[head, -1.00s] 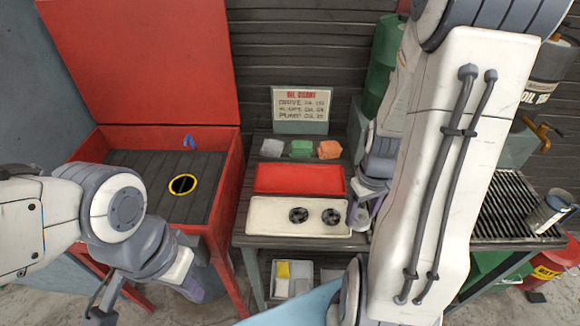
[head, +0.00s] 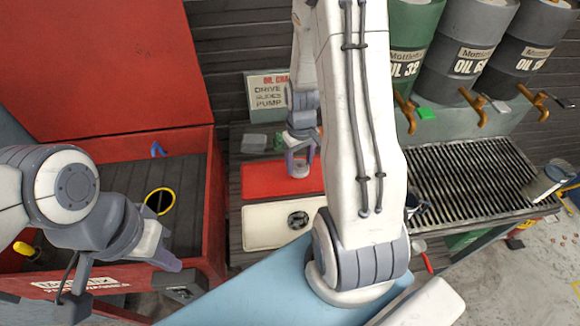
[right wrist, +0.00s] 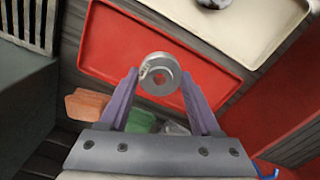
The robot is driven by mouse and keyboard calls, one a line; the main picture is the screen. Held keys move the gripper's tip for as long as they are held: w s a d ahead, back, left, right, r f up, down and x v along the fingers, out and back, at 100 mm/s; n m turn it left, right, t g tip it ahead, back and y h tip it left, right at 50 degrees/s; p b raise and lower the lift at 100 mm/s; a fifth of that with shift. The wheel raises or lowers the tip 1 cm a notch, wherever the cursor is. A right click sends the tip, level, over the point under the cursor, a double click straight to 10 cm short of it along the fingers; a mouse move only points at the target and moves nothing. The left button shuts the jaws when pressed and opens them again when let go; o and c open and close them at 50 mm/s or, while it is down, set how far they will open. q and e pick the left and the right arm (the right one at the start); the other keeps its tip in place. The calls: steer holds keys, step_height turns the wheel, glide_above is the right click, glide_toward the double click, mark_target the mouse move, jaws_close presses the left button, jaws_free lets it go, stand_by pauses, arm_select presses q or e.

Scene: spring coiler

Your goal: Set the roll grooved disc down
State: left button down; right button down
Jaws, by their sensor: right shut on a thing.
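The roll grooved disc (right wrist: 160,73) is a small silvery-grey ring with a central hole. In the right wrist view it sits between the fingertips of my right gripper (right wrist: 161,80), which is shut on it. Red tray surface shows behind it. In the head view my right gripper (head: 300,165) is over the red tray (head: 262,180), and the disc cannot be made out there. Whether it touches the tray I cannot tell. My left gripper (head: 168,258) is near the red cabinet's front, apart from the trays; its jaw opening is unclear.
A cream tray (head: 262,232) in front of the red one holds a dark disc (head: 298,219); my right arm hides its right part. Behind are grey, green (right wrist: 140,120) and orange (right wrist: 86,104) blocks. A sign (head: 268,92) stands at the back. A grate (head: 470,180) is at right.

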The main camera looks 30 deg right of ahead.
mark_target(291, 177)
steer(key=w, duration=0.1)
steer(key=w+f, duration=0.2)
steer(key=shift+w+a, duration=0.1)
steer(key=shift+a, duration=0.3)
steer(key=shift+f+p, duration=0.5)
steer(key=shift+f, duration=1.5)
steer(key=shift+f, duration=0.2)
steer(key=shift+c, duration=0.5)
jaws_free()
